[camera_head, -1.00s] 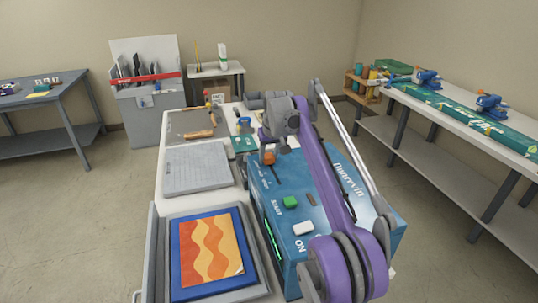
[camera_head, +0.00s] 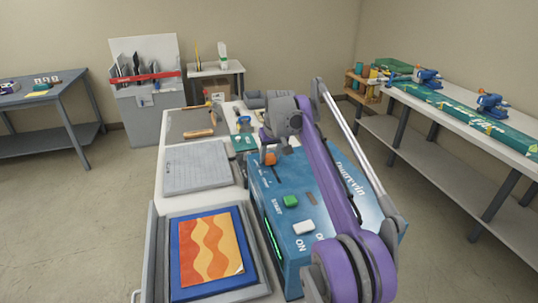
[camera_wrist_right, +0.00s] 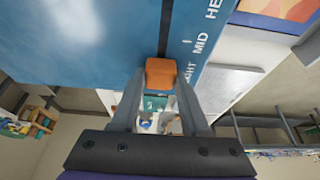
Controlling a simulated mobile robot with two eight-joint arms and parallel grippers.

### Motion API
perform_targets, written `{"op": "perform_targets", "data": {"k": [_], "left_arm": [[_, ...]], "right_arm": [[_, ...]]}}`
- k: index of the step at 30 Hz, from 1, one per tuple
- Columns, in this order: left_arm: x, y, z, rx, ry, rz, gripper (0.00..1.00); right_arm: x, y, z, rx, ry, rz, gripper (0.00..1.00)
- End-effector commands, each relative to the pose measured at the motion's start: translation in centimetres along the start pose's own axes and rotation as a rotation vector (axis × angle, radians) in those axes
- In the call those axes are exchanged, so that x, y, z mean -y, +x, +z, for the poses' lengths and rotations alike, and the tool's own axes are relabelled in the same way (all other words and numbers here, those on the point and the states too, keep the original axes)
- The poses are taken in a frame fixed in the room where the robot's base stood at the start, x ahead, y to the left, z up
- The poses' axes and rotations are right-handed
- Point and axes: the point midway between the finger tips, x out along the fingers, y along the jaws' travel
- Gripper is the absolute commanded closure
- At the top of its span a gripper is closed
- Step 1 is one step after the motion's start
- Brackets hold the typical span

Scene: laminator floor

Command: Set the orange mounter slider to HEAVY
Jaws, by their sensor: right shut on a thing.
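The orange slider knob (camera_head: 268,159) sits at the far end of its dark slot on the blue mounter (camera_head: 264,187). In the right wrist view the knob (camera_wrist_right: 160,73) is beside the end of the LIGHT label, with MID and HEAVY further along the slot. My right gripper (camera_wrist_right: 161,88) is shut on the knob, a fingertip on each side. In the head view my right gripper (camera_head: 270,143) is partly hidden by its own wrist. My left gripper is not in view.
The mounter's top also carries a green START button (camera_head: 291,201) and a white ON switch (camera_head: 304,227). A tray with an orange wavy print (camera_head: 211,247) is at the front. A grey board (camera_head: 197,168) lies left of the mounter.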

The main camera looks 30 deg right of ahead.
Motion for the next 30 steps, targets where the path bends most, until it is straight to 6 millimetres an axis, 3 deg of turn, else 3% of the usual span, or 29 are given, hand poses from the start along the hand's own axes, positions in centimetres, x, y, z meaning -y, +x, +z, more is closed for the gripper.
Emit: {"op": "perform_targets", "data": {"k": [13, 18, 27, 28, 30], "left_arm": [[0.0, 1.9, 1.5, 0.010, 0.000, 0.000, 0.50], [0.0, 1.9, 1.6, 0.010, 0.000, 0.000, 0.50], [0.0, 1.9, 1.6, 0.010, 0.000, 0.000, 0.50], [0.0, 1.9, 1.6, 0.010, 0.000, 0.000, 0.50], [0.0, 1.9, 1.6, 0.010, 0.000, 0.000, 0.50]], "right_arm": [[0.0, -2.9, 7.3, 0.003, 0.001, 0.001, 1.00], [0.0, -3.4, 8.5, 0.002, 0.000, 0.000, 1.00], [0.0, -3.4, 8.7, 0.008, 0.000, 0.000, 1.00], [0.0, -3.4, 8.7, 0.008, 0.000, 0.000, 0.53], [0.0, -3.4, 8.7, 0.007, 0.000, 0.000, 0.41]]}}
